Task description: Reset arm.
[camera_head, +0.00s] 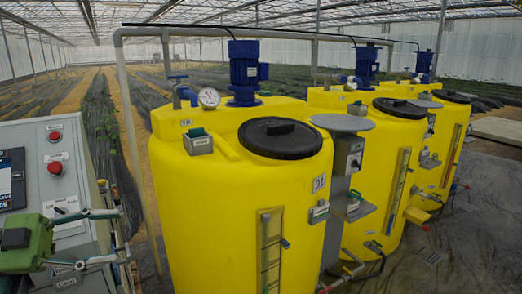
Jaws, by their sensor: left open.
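My left gripper (120,236) comes in from the left at the lower left. Its two slim linkage fingers are spread apart, pointing right, with nothing seen between them. It is in front of the lower part of a grey control cabinet (88,168) and left of the nearest yellow tank (205,215). I cannot tell whether it touches the cabinet. My right gripper is not in view.
The cabinet has red buttons (55,168) and a dark screen (12,180). Yellow tanks with black lids (280,138) and blue motors (243,72) stand in a row to the right. A pressure gauge (209,98) sits on the nearest tank.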

